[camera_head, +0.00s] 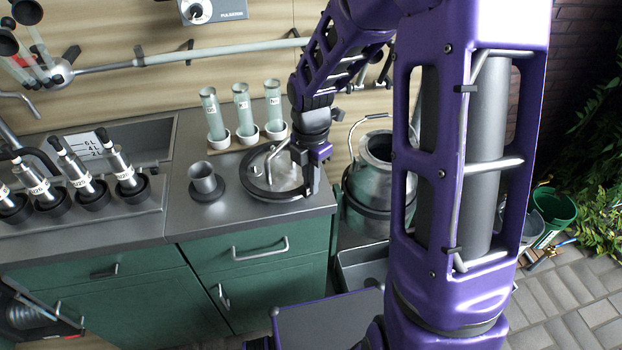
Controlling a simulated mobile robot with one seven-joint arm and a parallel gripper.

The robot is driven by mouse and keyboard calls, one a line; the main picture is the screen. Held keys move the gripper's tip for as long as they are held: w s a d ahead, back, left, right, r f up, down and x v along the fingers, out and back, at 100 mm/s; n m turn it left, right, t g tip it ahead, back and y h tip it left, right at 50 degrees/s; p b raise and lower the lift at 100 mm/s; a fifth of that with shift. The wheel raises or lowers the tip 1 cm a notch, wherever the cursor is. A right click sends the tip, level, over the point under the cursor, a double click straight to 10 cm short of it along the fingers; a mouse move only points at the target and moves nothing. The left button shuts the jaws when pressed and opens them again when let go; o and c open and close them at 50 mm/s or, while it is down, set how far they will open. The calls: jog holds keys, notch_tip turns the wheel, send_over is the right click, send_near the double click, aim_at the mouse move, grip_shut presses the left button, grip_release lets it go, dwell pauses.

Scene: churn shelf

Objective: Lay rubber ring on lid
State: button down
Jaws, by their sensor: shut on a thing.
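The round metal lid (284,176) lies on the right end of the grey counter, with a handle bar on top. The dark rubber ring (250,187) shows as a band around the lid's edge. My gripper (309,189) points down at the right side of the lid, its jaws shut on the ring there. The fingers and arm hide part of the ring and lid. I cannot tell whether the ring rests on the lid or is held slightly above it.
A metal cup (203,178) on a dark base stands left of the lid. Several labelled tubes (242,108) stand behind it in white holders. A metal churn (376,165) stands right of the counter. Black-capped cylinders (74,170) stand at left by the sink.

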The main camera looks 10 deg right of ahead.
jog(key=c, duration=0.9)
grip_release()
jog(key=shift+o, duration=0.2)
notch_tip(320, 180, up, 18)
jog(key=p, duration=0.1)
jog(key=shift+f+p, duration=0.25)
jog(key=shift+p, duration=0.05)
